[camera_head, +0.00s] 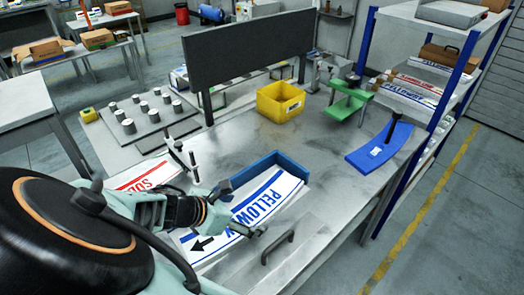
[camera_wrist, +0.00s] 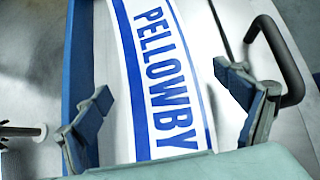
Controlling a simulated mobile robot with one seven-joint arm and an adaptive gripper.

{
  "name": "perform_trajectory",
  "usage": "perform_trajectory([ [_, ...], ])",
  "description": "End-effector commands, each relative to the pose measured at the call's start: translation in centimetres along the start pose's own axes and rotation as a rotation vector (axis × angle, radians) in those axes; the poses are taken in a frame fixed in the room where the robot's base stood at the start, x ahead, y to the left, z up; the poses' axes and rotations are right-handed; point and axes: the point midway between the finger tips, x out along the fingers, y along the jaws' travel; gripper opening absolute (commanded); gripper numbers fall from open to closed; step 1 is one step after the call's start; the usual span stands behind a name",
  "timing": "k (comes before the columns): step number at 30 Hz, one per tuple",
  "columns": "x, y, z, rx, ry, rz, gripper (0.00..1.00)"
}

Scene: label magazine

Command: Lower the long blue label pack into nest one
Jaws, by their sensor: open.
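The long label pack (camera_head: 262,200) is white with blue bands and blue PELLOWBY lettering. It lies flat on the metal bench, along a blue-walled nest (camera_head: 287,160) that borders its far end and one side. In the wrist view the pack (camera_wrist: 160,75) runs lengthwise between my fingers, with the blue wall (camera_wrist: 78,60) along its left. My gripper (camera_head: 243,208) is open above the pack, with its fingers spread either side of it; it also shows open in the wrist view (camera_wrist: 165,88). I cannot tell whether the pack is fully seated, and my gripper hides part of it.
A red-lettered pack (camera_head: 145,176) lies left of my arm. A metal handle (camera_head: 278,247) stands near the pack's right side. A yellow bin (camera_head: 280,101), green stand (camera_head: 348,105) and blue slab with a black upright (camera_head: 378,152) stand farther back. A dark panel (camera_head: 245,62) rises behind.

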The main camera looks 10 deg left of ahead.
Motion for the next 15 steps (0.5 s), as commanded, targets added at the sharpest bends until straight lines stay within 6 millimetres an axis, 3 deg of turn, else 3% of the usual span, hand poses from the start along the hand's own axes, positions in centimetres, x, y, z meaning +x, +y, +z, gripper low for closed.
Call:
perform_trajectory([
  [8, 0.39, 0.0, 0.01, 0.001, 0.001, 0.0, 0.9],
  [15, 0.36, 0.02, 0.01, 0.001, 0.001, 0.0, 0.65],
])
